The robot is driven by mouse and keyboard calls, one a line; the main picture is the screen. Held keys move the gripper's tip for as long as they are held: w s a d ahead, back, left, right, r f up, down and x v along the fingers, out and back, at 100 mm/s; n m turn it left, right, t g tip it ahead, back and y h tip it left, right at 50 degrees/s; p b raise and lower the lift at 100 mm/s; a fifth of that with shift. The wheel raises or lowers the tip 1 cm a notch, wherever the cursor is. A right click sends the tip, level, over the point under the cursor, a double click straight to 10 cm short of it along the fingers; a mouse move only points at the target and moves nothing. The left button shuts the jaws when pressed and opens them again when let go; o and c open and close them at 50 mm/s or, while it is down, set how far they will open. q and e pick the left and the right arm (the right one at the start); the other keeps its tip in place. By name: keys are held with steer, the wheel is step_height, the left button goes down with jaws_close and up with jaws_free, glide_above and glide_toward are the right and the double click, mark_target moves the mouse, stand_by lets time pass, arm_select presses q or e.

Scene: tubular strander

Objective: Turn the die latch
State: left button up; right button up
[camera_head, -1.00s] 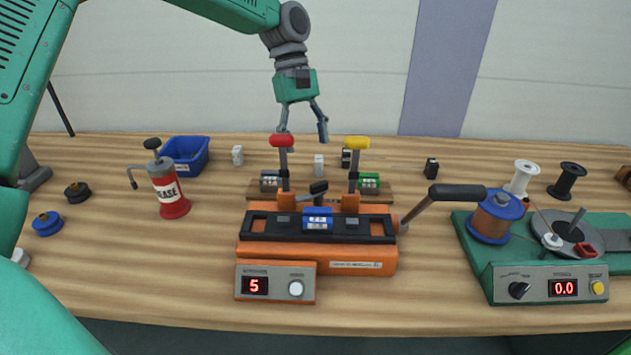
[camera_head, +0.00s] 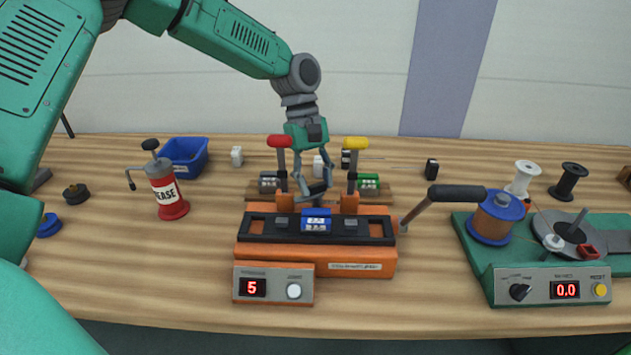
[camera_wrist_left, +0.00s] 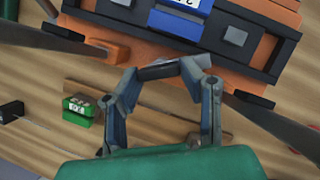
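The die latch, a small dark lever (camera_wrist_left: 160,71), shows between my left fingertips in the left wrist view. It stands at the rear middle of the orange press (camera_head: 290,254), behind the blue die block (camera_head: 316,224). In the head view my left gripper (camera_head: 316,190) is down over the latch and mostly hides it. In the left wrist view its fingers (camera_wrist_left: 163,76) are apart, one on each side of the latch; I cannot tell whether they touch it. My right gripper is not in view.
A red-knobbed lever (camera_head: 279,142) and a yellow-knobbed lever (camera_head: 356,143) stand close on both sides of my left gripper. A long black-handled lever (camera_head: 456,193) sticks out right. Behind the press, a green die block (camera_head: 369,182) sits on a wooden rack.

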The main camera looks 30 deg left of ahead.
arm_select(q)
steer(key=shift+s+d, duration=0.15)
steer(key=shift+d, duration=0.1)
steer(key=m+p, duration=0.1)
steer(key=p, duration=0.1)
steer(key=m+g+p, duration=0.1)
steer(key=m+p, duration=0.1)
steer(key=shift+d+r+y+p, duration=0.1)
steer(key=shift+r+y+p, duration=0.1)
steer(key=shift+y+p, duration=0.15)
steer(key=shift+f+m+g+y+p, duration=0.15)
steer(key=shift+m+g+y+p, duration=0.3)
steer(key=shift+m+p, duration=0.8)
steer(key=shift+m, duration=0.25)
steer(key=o, duration=1.1)
steer(key=shift+o, duration=0.2)
steer(key=shift+s+d, duration=0.1)
steer(key=shift+d, duration=0.05)
